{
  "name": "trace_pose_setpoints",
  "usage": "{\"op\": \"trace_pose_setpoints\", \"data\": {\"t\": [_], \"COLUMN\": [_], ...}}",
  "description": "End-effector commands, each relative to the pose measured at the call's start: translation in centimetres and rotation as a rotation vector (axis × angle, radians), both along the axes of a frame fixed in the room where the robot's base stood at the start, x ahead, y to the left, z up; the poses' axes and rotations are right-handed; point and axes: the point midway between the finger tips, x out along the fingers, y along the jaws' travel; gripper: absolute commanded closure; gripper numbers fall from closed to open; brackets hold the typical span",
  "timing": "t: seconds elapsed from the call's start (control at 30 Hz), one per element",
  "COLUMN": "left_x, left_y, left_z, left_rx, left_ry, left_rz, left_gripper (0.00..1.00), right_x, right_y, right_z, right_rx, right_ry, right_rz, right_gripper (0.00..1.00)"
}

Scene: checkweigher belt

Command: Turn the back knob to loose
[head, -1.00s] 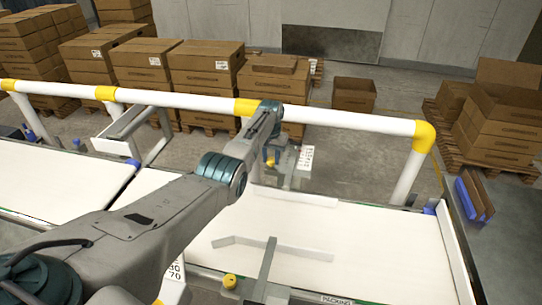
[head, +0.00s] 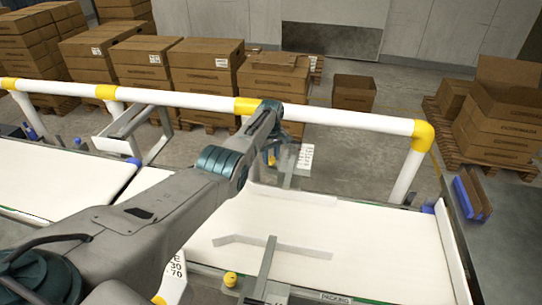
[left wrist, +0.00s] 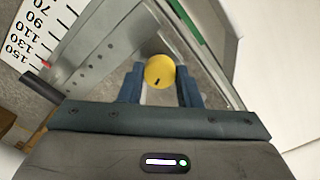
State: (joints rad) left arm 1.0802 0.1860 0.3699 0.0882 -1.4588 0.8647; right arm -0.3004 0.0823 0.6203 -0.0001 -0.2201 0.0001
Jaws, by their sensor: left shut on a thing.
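The back knob (left wrist: 160,72) is round and yellow, with a short dark mark near its lower edge in the left wrist view. It sits between the two blue fingers of my left gripper (left wrist: 161,88), which is shut on it. In the head view the left arm reaches across the belt to the far side, and a little of the yellow knob (head: 271,158) shows below the wrist. The left gripper's fingers are mostly hidden there by the arm. The right gripper is not in view.
A scale plate (left wrist: 38,40) with printed numbers and a red pointer is beside the knob. A front yellow knob (head: 230,279) stands at the near belt edge. Guide rails cross the white belt (head: 345,225). A white and yellow railing (head: 350,118) runs behind, with cartons beyond.

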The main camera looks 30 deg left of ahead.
Motion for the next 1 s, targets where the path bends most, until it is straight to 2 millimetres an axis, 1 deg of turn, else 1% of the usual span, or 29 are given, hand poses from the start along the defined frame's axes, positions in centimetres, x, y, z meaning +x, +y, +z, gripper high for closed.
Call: {"op": "trace_pose_setpoints", "data": {"t": [0.03, 0.3, 0.87, 0.9, 0.97, 1.0], "left_x": [0.26, 0.27, 0.28, 0.28, 0.24, 0.21], "left_y": [0.11, 0.13, 0.15, 0.15, 0.14, 0.12], "left_z": [0.45, 0.44, 0.47, 0.47, 0.41, 0.36], "left_rx": [0.003, 0.003, 0.003, 0.003, 0.002, 0.002], "left_ry": [-0.009, -0.009, -0.009, -0.009, -0.008, -0.007], "left_rz": [0.025, 0.123, 0.147, 0.147, 0.147, 0.147], "left_gripper": [0.92, 0.92, 0.92, 0.62, 0.5, 0.48], "right_x": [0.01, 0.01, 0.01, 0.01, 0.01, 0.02], "right_y": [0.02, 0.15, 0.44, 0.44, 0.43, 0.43], "right_z": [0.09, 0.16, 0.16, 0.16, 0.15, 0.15], "right_rx": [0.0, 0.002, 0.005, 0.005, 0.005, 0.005], "right_ry": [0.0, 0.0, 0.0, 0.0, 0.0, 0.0], "right_rz": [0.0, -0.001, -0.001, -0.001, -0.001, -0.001], "right_gripper": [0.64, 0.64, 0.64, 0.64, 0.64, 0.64]}}
